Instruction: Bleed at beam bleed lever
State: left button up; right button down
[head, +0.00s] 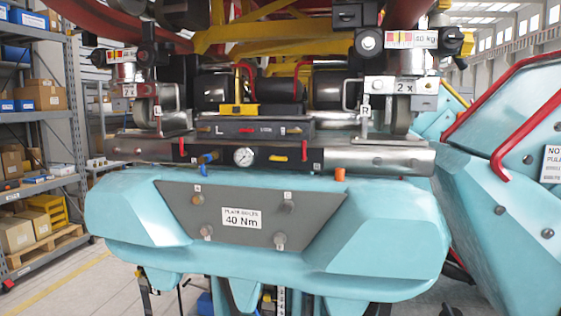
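A silver cross beam (385,158) runs across the middle of the head view. A dark panel (225,168) is set in the front of the beam. On it are a blue-handled lever (208,157), a round white gauge (244,157) and a yellow handle (278,158). Red levers hang at its left end (182,147) and right end (304,150). No readable label shows which of these is the bleed lever. The gauge needle is too small to read. I make out neither gripper in this view.
A turquoise nose body (130,207) with a grey plate marked 40 Nm (175,206) fills the space below the beam. Wheel assemblies (396,105) stand above it. A turquoise shell with a red rail (500,150) closes in at right. Shelving (40,115) stands at left.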

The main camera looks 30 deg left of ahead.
aim_at(272, 157)
jog(key=u, duration=1.15)
jog(key=i, duration=0.15)
jog(key=z, duration=2.7)
jog(key=k, duration=1.5)
jog(key=u, duration=1)
jog(key=i, duration=1.25)
jog(key=z, duration=0.1)
